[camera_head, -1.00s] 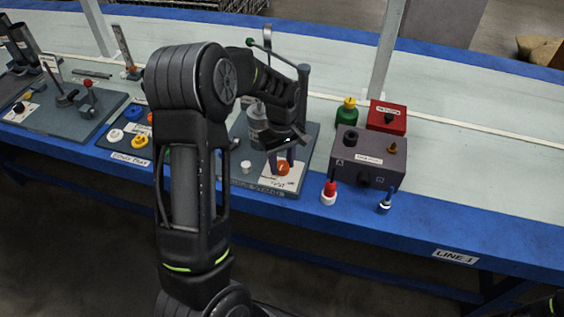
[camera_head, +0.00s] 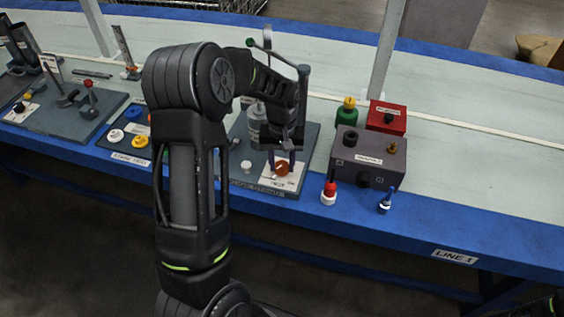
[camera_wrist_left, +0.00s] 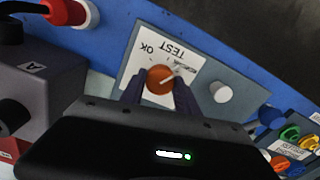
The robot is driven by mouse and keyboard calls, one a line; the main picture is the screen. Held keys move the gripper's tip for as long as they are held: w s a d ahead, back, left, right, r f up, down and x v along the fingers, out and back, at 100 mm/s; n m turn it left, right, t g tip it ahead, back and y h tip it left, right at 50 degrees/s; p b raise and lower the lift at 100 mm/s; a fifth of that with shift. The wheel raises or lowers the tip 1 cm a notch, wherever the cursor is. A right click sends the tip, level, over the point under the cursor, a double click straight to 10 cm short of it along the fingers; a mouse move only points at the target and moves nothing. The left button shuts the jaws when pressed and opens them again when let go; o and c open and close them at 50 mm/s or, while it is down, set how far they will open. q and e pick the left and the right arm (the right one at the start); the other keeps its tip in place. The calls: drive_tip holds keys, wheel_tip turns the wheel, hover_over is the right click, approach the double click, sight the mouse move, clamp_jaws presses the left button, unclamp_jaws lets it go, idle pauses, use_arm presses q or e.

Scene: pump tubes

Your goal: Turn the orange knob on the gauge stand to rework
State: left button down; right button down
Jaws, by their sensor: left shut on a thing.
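The orange knob (camera_head: 282,168) sits on a white label plate (camera_head: 287,183) at the front of the grey gauge stand (camera_head: 243,186). My left gripper (camera_head: 281,160) reaches down over it, a finger on each side. In the left wrist view the fingers (camera_wrist_left: 158,92) are shut on the knob (camera_wrist_left: 160,79). The white line on the knob points toward the right of that view, at a small label too blurred to read. OK and TEST read upside down on the plate (camera_wrist_left: 137,62). My right gripper is not in view.
A small white knob (camera_head: 246,166) stands left of the orange one. A dark grey box (camera_head: 345,155) with red (camera_head: 329,192) and blue (camera_head: 386,200) plugs before it stands close on the right. A colored-cap tray (camera_head: 108,148) lies left, partly behind my arm. The table right of the box is clear.

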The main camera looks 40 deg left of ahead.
sight(282, 165)
use_arm(q)
drive_tip(key=shift+m, duration=2.3)
drive_tip(key=c, duration=0.9)
unclamp_jaws()
drive_tip(key=shift+r, duration=0.1)
wheel_tip(282, 165, up, 8)
drive_tip(key=shift+f+p, duration=0.15)
drive_tip(key=shift+p, duration=0.15)
